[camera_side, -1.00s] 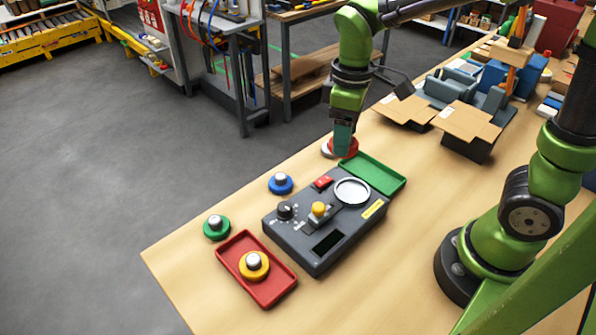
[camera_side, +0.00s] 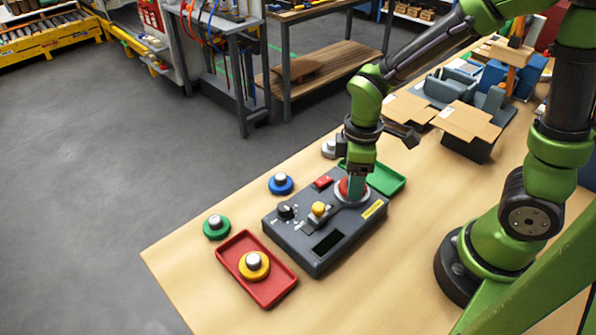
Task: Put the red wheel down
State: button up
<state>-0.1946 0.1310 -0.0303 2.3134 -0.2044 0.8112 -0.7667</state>
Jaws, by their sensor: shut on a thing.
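My gripper (camera_side: 355,188) is shut on the red wheel (camera_side: 344,187), with the wheel mostly hidden behind the fingers. The wheel is at the round pale plate (camera_side: 362,200) on the dark grey machine (camera_side: 300,252). I cannot tell whether it touches the plate or hangs just above it.
A green tray (camera_side: 391,181) lies behind the machine. A blue wheel (camera_side: 281,184) and a green wheel (camera_side: 216,228) stand to its left. A red tray (camera_side: 268,294) in front holds a yellow wheel (camera_side: 254,266). A silver piece (camera_side: 329,148) stands near the table's far edge.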

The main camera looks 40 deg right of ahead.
jog(key=shift+f, duration=0.25)
jog(key=o, duration=1.1)
jog(key=shift+f, duration=0.1)
jog(key=s+r+m+t+y, duration=0.1)
jog(key=s+r+m+t, duration=0.1)
jog(key=r+m, duration=0.4)
jog(key=s+d+r+m+t+y, duration=0.1)
jog(key=r+m+t, duration=0.4)
jog(key=r, duration=0.7)
jog(key=shift+s+d+m, duration=0.25)
jog(key=shift+s+m, duration=0.45)
jog(key=shift+s, duration=0.2)
jog(key=shift+r, duration=0.1)
